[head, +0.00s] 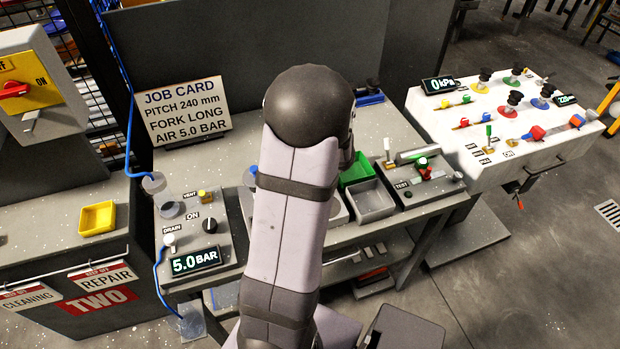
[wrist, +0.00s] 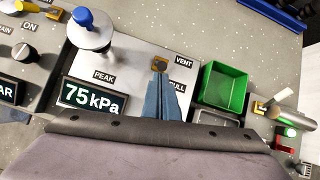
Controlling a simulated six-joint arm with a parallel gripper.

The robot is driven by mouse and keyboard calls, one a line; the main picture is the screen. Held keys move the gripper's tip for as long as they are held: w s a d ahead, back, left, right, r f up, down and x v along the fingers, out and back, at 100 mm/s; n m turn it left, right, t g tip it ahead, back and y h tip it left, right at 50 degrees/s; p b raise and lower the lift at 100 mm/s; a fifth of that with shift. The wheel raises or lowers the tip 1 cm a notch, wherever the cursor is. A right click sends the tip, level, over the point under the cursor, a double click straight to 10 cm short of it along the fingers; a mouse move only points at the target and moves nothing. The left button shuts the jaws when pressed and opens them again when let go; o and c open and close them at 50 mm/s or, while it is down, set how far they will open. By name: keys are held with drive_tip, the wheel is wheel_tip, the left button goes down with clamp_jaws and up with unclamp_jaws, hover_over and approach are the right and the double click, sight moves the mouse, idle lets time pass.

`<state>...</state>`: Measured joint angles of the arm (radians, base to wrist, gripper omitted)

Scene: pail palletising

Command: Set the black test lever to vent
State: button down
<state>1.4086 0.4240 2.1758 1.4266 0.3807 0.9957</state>
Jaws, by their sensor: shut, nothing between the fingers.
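The PEAK display (wrist: 90,96) on this panel reads 75 kPa. In the head view my arm hides the gripper and most of this panel.
A blue-knobbed fitting (wrist: 88,30) stands left of the fingers. A green bin (wrist: 224,86) lies to the right, before the TEST panel (head: 408,190). The left panel has another VENT label (head: 190,194), a black knob (head: 209,225) and a 5.0 BAR display (head: 195,261).

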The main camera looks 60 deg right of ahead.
drive_tip(key=w+d+r+p, duration=0.1)
drive_tip(key=w+d+p, duration=0.5)
drive_tip(key=w+d, duration=0.2)
drive_tip(key=shift+w+d, duration=0.2)
drive_tip(key=shift+w, duration=0.05)
idle(0.4)
idle(0.5)
wheel_tip(320, 180, up, 12)
drive_tip(key=d+p, duration=0.2)
drive_tip(key=p, duration=0.1)
drive_tip(key=shift+w+d+f, duration=0.15)
drive_tip(key=shift+w+f, duration=0.1)
drive_tip(key=shift+w, duration=0.05)
idle(0.7)
